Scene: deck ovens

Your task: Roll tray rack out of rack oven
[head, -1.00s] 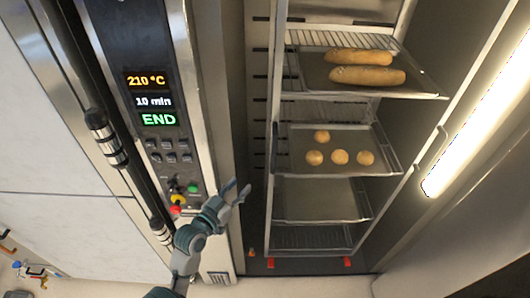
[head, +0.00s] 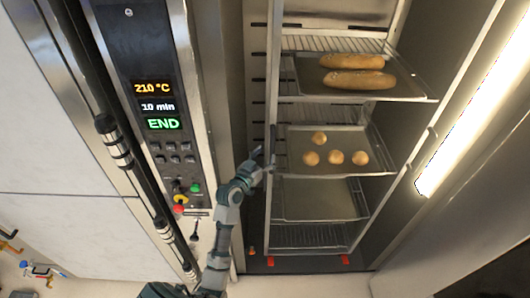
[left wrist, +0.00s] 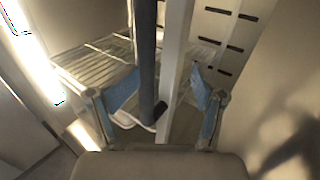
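The tray rack (head: 272,90) stands upright inside the open rack oven, with its trays facing me and red parts at its foot. A dark vertical handle (head: 273,140) is on its left front post. My left gripper (head: 262,162) is at that post, near the lower end of the handle. In the left wrist view my left gripper (left wrist: 158,105) is open, its blue-padded fingers apart on either side of the dark handle (left wrist: 147,60) and the pale post (left wrist: 175,60). Neither finger clearly touches them. My right gripper is not in view.
The upper tray (head: 410,92) bears two long loaves; the middle tray (head: 380,165) bears several round buns. A lower tray (head: 320,200) looks empty. The control panel (head: 160,130) reads 210 °C, 10 min, END. A bright light strip (head: 470,120) runs along the right.

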